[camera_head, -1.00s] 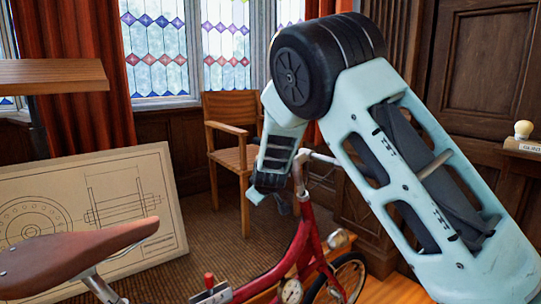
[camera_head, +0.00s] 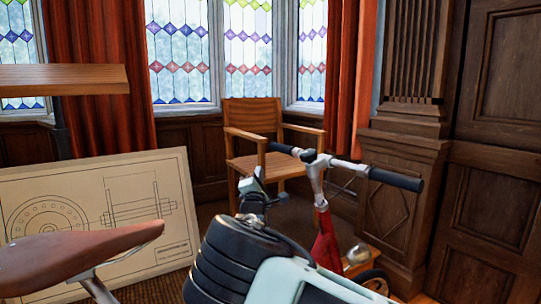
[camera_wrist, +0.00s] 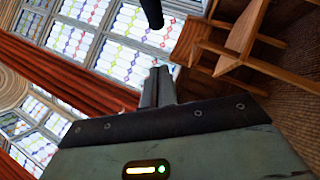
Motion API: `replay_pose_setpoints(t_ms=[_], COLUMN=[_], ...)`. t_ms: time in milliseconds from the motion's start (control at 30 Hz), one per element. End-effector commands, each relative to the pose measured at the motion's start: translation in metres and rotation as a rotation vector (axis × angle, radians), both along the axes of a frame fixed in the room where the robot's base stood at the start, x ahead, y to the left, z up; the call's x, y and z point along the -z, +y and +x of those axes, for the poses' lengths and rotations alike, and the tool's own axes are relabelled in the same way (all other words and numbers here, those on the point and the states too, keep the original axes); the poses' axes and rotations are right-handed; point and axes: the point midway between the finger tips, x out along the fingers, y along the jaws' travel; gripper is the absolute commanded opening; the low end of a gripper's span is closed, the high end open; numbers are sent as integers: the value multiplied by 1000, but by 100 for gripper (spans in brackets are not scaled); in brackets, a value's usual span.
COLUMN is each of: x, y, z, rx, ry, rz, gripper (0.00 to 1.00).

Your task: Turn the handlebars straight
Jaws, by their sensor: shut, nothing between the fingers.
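The bicycle's handlebars (camera_head: 344,165) show in the head view, with a black grip at each end. The left grip (camera_head: 283,148) is in front of the wooden chair; the right grip (camera_head: 396,180) is in front of the panelling. The bar slants down to the right on a silver stem above the red frame (camera_head: 325,238). My gripper (camera_head: 257,174) is shut and empty, pointing up just left of and below the left grip. In the wrist view the closed fingers (camera_wrist: 160,73) point towards a black grip end (camera_wrist: 152,12), with a gap between. My arm hides much of the bicycle's middle.
The brown saddle (camera_head: 80,252) is at the lower left. A leaning drafting board (camera_head: 110,175) and a wooden shelf or tabletop (camera_head: 60,79) are at the left. A wooden chair (camera_head: 255,118) stands behind the handlebars, and a wooden pillar (camera_head: 405,190) is at the right.

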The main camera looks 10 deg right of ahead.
Motion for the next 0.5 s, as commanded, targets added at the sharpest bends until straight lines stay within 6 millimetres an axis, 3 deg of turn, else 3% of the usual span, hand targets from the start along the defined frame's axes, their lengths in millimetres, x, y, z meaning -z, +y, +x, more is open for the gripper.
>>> replay_pose_setpoints(t_ms=[267,500], x=[-23,-41], y=[-18,-41], z=[50,60], rx=[0,0], ry=[1,2], rz=[0,-1], gripper=[0,0])
